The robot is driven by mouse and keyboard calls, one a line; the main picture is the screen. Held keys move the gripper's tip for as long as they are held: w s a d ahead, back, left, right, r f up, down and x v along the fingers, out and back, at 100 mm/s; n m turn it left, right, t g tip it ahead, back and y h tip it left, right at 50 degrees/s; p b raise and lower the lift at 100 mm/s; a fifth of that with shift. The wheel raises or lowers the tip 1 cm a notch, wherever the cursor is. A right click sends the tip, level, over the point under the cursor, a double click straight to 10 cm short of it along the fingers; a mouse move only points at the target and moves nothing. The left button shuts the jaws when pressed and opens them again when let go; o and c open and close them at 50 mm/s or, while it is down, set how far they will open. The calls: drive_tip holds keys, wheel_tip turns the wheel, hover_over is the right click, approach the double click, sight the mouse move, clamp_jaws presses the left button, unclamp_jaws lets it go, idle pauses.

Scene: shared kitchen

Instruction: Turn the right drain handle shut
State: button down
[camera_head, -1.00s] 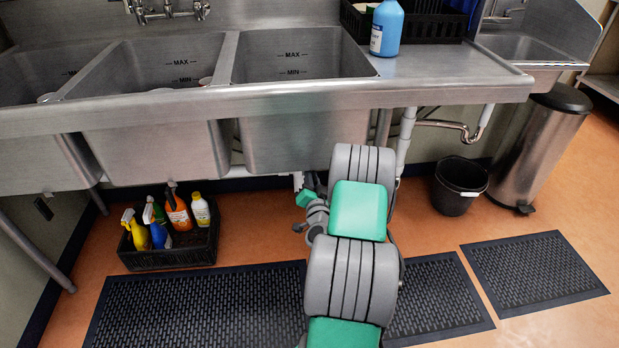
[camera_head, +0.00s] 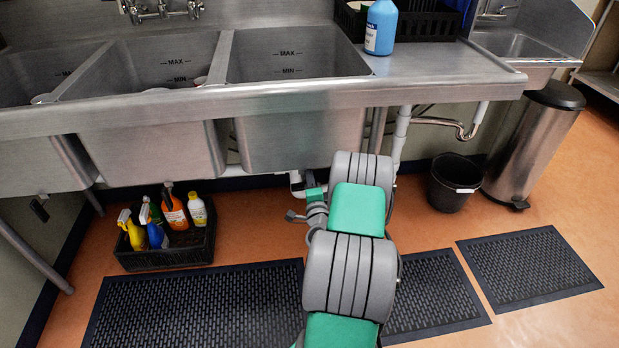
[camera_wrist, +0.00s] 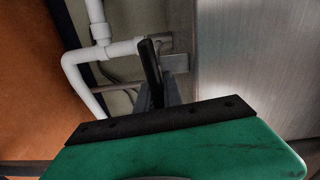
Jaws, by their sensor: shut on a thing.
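In the wrist view, a dark lever, which I take to be the right drain handle (camera_wrist: 149,62), rises between the grey fingers of my gripper (camera_wrist: 160,94). The gripper is shut on it. Its lower part is hidden by the fingers and the green gripper body. In the head view, my gripper is under the right sink basin (camera_head: 300,140), largely hidden by my arm, and the handle cannot be made out there. The steel side of the basin (camera_wrist: 245,60) fills the right of the wrist view.
White drain pipes (camera_wrist: 80,75) run just left of the handle. A crate of spray bottles (camera_head: 165,258) sits on the floor to the left. A black bucket (camera_head: 453,185) and a steel bin (camera_head: 535,145) stand to the right. Dark mats (camera_head: 200,310) cover the floor.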

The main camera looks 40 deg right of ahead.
drive_tip(key=shift+f+m, duration=0.1)
drive_tip(key=shift+m, duration=0.4)
drive_tip(key=c, duration=1.5)
unclamp_jaws()
drive_tip(key=b+v, duration=0.1)
drive_tip(key=v, duration=0.6)
drive_tip(key=shift+s+a+b, duration=0.2)
drive_tip(key=shift+s+b, duration=0.15)
drive_tip(key=shift+b, duration=0.05)
